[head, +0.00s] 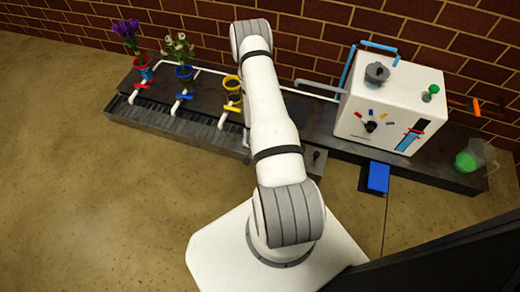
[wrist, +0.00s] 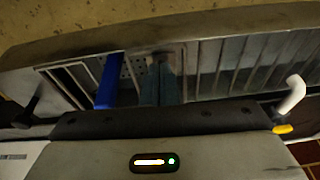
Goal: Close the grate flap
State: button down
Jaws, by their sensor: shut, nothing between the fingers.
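The slatted grate (head: 165,122) runs along the front of the dark bench in the head view. In the wrist view the grate (wrist: 235,65) shows close up, with a framed opening (wrist: 70,82) at its left end. A blue upright piece (wrist: 107,82) stands at the right side of this opening and looks like the raised flap seen nearly edge-on; I cannot tell its exact angle. My gripper (wrist: 160,82) is shut and empty, just right of the blue piece, over the grate. I cannot tell whether they touch. In the head view my arm hides the gripper and this part of the grate.
A white spout (wrist: 292,95) with a yellow handle (wrist: 283,129) is at the right of the wrist view. A black knob (head: 317,156) stands right of the grate.

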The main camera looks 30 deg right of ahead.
jog(key=shift+s+a+f, duration=0.25)
jog(key=shift+a+f, duration=0.05)
jog(key=shift+f, duration=0.25)
jog(key=shift+r, duration=0.1)
jog(key=w+d+p+v, duration=0.1)
jog(key=p+v, duration=0.3)
jog(key=v, duration=0.2)
jog(key=s+a+p, duration=0.2)
jog(key=s+a, duration=0.4)
jog(key=a, duration=0.1)
jog(key=shift+r, duration=0.35)
jog(key=shift+a, duration=0.15)
